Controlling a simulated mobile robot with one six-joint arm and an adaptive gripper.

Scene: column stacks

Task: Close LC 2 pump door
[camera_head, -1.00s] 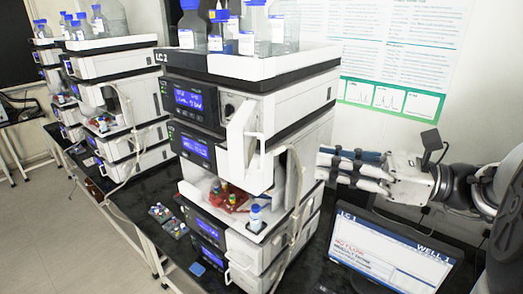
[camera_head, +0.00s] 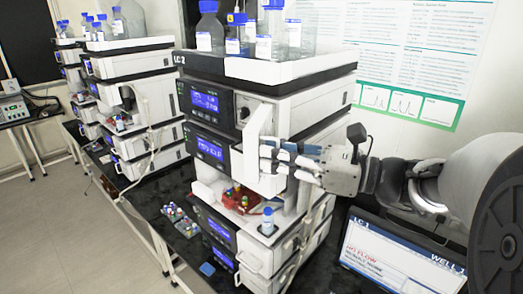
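The LC 2 stack (camera_head: 180,59) stands on the dark bench in the middle of the view. Its white pump door (camera_head: 255,132) stands out from the stack front, open. My gripper (camera_head: 266,157) reaches in from the right with its fingers pointing left. The fingertips are at the right side of the door, level with its lower part. They overlap the door in the view, and I cannot tell whether they touch it. The two fingers lie near each other; the gap between the tips is unclear. I see nothing held.
Bottles stand in the tray (camera_head: 308,70) on top of the stack. A red vial holder (camera_head: 240,201) and a blue-capped vial (camera_head: 267,221) sit in the open bay below the door. A monitor (camera_head: 400,253) stands at the lower right. Another stack (camera_head: 130,100) is at left.

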